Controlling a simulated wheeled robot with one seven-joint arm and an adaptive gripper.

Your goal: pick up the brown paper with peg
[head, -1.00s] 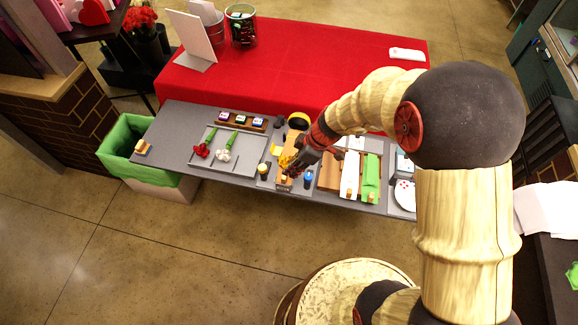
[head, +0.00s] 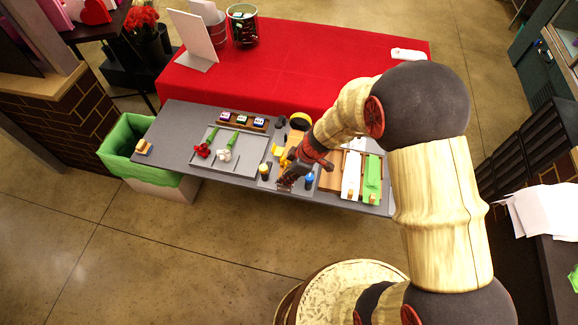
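I cannot tell whether that brown surface is paper or bare wood.
A grey tray (head: 232,173) with red and white flowers lies left on the grey table (head: 176,132). Small labelled pots (head: 241,119) stand in a rack behind it. A yellow object (head: 281,157) is close to my gripper. The red table (head: 300,62) is behind, a green-lined bin (head: 119,144) left.

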